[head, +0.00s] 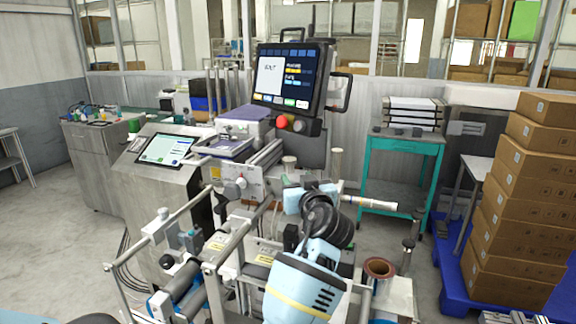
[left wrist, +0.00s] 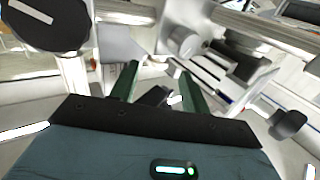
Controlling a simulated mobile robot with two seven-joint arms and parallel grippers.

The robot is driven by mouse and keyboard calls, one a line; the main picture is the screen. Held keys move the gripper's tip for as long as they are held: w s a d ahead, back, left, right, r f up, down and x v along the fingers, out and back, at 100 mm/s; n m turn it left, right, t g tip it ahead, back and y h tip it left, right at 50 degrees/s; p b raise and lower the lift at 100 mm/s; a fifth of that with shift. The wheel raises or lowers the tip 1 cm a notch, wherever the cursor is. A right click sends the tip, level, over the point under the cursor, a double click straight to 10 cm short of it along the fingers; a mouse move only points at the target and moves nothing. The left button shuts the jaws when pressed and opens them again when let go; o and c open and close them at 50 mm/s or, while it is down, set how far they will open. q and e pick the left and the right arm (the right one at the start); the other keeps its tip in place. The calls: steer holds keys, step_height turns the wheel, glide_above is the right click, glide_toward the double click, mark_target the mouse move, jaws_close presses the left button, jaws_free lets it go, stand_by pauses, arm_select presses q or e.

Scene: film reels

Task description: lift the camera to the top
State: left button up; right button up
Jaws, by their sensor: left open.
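I cannot pick out the camera for certain. A small dark block (left wrist: 155,97) shows between my left gripper's fingers in the left wrist view, and I cannot tell whether it is the camera. My left gripper (left wrist: 158,80) has two dark green fingers, spread apart with nothing visibly clamped. In the head view, my light blue left gripper (head: 294,200) is over the middle of the grey reel machine (head: 240,190); its fingertips are largely hidden behind its own body and wrist. My right gripper is not in view.
A monitor (head: 293,78) with red button stands behind the machine. Metal rollers and rails (head: 180,285) crowd the front left. A copper-coloured reel (head: 380,268) is at right. A teal cart (head: 400,150) and stacked cardboard boxes (head: 520,200) stand further right.

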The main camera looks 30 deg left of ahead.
mark_target(290, 168)
arm_select(q)
steer(key=shift+p+x, duration=0.35)
steer(key=shift+x, duration=3.4)
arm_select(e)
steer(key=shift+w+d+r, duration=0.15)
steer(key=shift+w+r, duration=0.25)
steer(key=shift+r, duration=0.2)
arm_select(q)
steer(key=shift+c, duration=0.3)
